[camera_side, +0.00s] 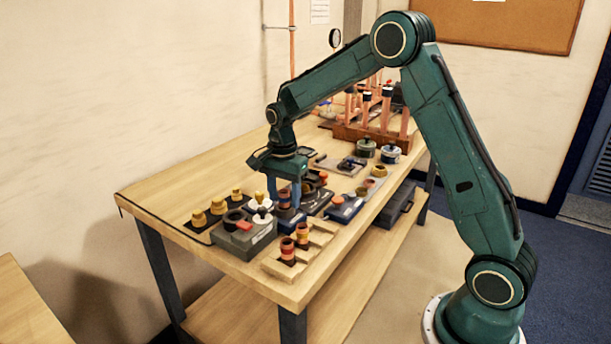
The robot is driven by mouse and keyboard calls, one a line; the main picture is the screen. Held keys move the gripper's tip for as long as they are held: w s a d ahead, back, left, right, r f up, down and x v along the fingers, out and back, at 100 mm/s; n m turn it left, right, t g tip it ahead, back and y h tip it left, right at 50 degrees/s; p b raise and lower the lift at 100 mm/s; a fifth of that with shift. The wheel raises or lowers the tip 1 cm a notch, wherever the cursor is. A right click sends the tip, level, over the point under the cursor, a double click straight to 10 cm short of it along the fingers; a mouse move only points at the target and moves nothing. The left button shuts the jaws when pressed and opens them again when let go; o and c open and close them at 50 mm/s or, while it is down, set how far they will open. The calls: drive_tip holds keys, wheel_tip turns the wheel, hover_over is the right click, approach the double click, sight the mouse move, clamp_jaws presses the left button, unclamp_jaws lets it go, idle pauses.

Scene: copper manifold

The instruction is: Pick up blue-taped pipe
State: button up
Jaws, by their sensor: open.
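I cannot make out a pipe with clear blue tape. Several upright copper pipes (385,110), some with dark tops, stand in a wooden rack (372,138) at the far end of the bench; any tape on them is too small to tell. My gripper (284,198) points down over the middle of the near half of the bench, well to the near side of the rack. Its two blue-grey fingers are apart. A small dark and reddish-brown part (284,200) shows between or just behind them; I cannot tell if they touch it.
Yellow brass fittings (218,207) stand in a row at the left edge. A grey box (243,236) with a red part and a wooden holder with banded parts (287,249) are near the front. Blue and dark trays (345,209) crowd the right. The bench's left back strip is clear.

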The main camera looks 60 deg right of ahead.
clamp_jaws()
drive_tip(key=shift+r, duration=0.15)
wheel_tip(320, 180, up, 20)
idle(0.9)
idle(0.7)
wheel_tip(320, 180, up, 6)
hover_over(284, 191)
idle(1.2)
drive_tip(key=shift+f, duration=0.3)
